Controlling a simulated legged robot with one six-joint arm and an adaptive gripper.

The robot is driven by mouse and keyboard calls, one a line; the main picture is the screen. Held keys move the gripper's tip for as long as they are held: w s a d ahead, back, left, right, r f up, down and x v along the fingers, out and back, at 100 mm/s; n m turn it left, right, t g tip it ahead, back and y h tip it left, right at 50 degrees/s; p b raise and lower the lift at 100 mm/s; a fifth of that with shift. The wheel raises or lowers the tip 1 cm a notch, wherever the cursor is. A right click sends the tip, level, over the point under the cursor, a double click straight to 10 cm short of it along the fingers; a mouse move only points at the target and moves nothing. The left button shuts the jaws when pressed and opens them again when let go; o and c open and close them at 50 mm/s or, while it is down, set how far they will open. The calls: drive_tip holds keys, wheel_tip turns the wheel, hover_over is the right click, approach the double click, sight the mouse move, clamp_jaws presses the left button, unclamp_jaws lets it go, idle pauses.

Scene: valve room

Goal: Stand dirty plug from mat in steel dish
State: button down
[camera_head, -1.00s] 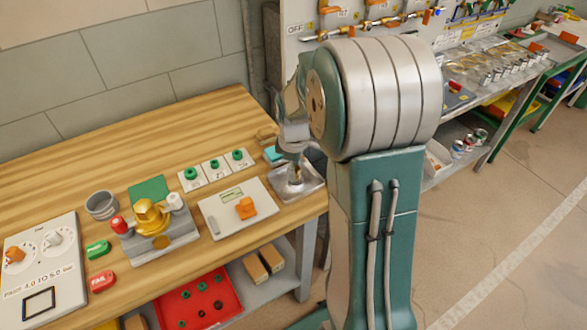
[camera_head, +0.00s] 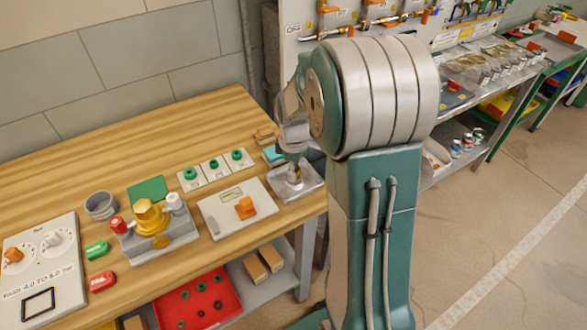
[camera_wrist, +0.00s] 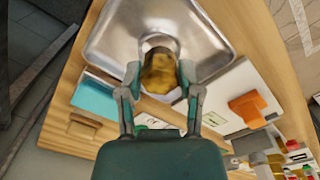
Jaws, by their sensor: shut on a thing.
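The plug (camera_wrist: 160,71) is a brass piece with dark stains, seen between the fingers in the wrist view. My gripper (camera_wrist: 160,80) is shut on it from both sides. A green mat (camera_head: 147,187) lies bare on the bench behind the brass valve.
Left of the dish is a white board (camera_head: 222,212) with an orange block (camera_head: 245,207). A teal block (camera_head: 272,154) and a wooden block (camera_head: 265,134) lie close behind the dish. The brass valve (camera_head: 150,216) stands further left. The back-left bench top is clear.

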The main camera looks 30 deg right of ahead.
drive_tip(key=shift+f, duration=0.95)
idle(1.4)
drive_tip(key=shift+c, duration=1)
unclamp_jaws()
drive_tip(key=shift+d, duration=0.1)
drive_tip(key=shift+r, duration=4)
drive_tip(key=s+a+r+m+t, duration=0.2)
drive_tip(key=s+a+r+m, duration=0.2)
drive_tip(key=s, duration=0.5)
drive_tip(key=s+a+r+m+t, duration=0.3)
drive_tip(key=s+a+r+m, duration=0.2)
drive_tip(key=s, duration=0.5)
drive_tip(key=a+r, duration=0.2)
drive_tip(key=a, duration=0.1)
drive_tip(key=shift+a+t, duration=0.3)
drive_tip(key=shift+a, duration=0.05)
